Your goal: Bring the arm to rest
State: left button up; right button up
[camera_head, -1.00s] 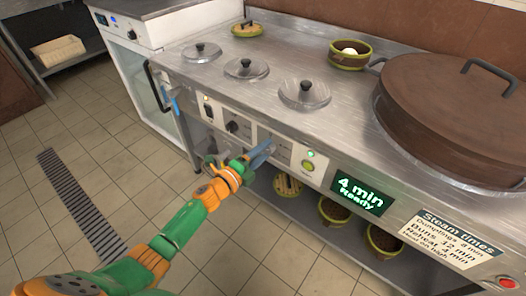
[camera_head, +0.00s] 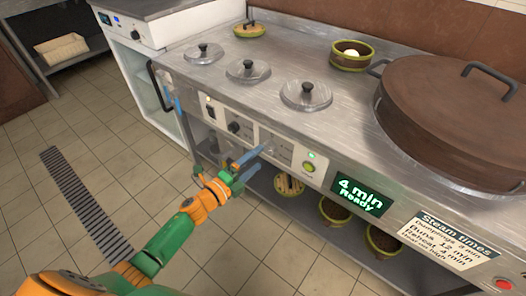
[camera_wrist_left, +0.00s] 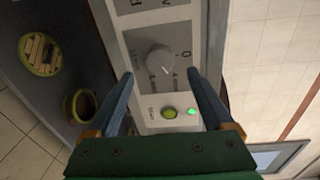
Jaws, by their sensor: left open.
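My left gripper (camera_head: 252,166) is in front of the counter's control panel, its blue fingers apart and nothing between them. In the left wrist view the open fingers (camera_wrist_left: 163,100) frame a round grey knob (camera_wrist_left: 159,60) and a yellow-green button (camera_wrist_left: 169,113) beside a lit green light (camera_wrist_left: 192,111). The same button (camera_head: 308,166) shows in the head view, right of the fingertips. The fingers look apart from the panel. My orange and green left arm comes in from the lower left. My right gripper is not in view.
The steel counter has several lidded pots (camera_head: 306,95), a large brown lid (camera_head: 450,112) and a small bowl with a white item (camera_head: 350,54). A display (camera_head: 359,196) reads "4 min Ready". Baskets (camera_head: 335,211) sit on the shelf below.

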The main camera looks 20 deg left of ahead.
pick_arm(q)
jog(key=v, duration=0.2)
jog(key=shift+s+a, duration=0.15)
jog(key=shift+s, duration=0.05)
